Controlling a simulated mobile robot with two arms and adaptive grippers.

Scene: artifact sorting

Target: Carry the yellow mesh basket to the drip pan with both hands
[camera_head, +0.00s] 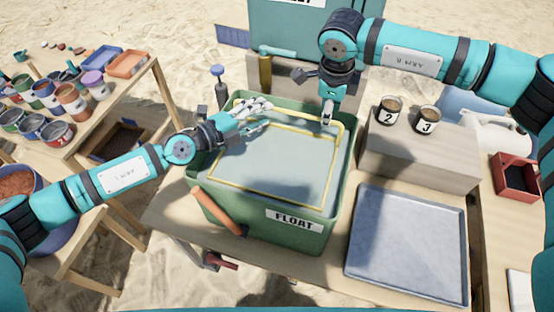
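The yellow mesh basket (270,200) sits inside the green tub labelled FLOAT (240,221). Its thin yellow rim shows around the pale water in the tub. The drip pan, a flat grey tray (405,270), lies on the table to the right of the tub and is empty. My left gripper (264,114) is over the far left part of the tub, its fingers apart and nothing seen between them. My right gripper (327,119) points down at the basket's far right corner. Its fingers overlap in this view, and whether it touches the rim is unclear.
A wooden block with two cups numbered 2 (389,112) and 3 (427,122) stands behind the drip pan. An orange-brown cylinder (217,213) leans at the tub's front left. A left-hand table holds several paint pots (70,98). A red box (516,178) sits at right.

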